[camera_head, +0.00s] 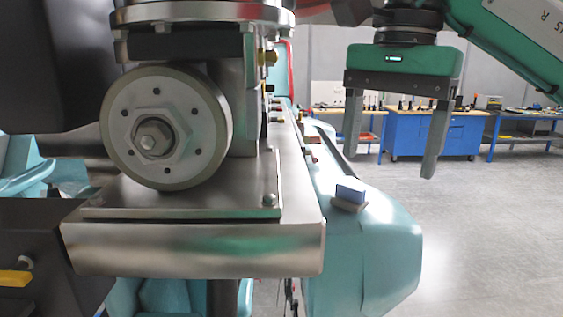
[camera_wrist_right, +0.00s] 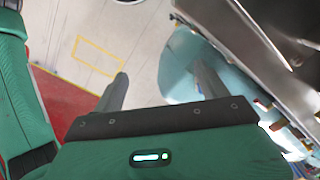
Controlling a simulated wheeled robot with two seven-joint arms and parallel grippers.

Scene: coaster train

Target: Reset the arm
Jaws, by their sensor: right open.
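My right gripper (camera_head: 393,140) hangs at the upper right of the head view, its green body above two grey fingers spread apart. It is open, with nothing between the fingers. It is to the right of the coaster train (camera_head: 190,250), apart from it, above the grey floor. In the right wrist view the open fingers of the gripper (camera_wrist_right: 163,84) point toward the floor and the teal side of the train (camera_wrist_right: 185,70). My left gripper is not in view.
A wheel (camera_head: 165,125) on a metal plate fills the left of the head view. A small blue block (camera_head: 350,190) sits on the teal body. Blue workbenches (camera_head: 420,135) stand far back. The floor (camera_head: 490,230) at right is clear. A yellow outline (camera_wrist_right: 97,55) marks the floor.

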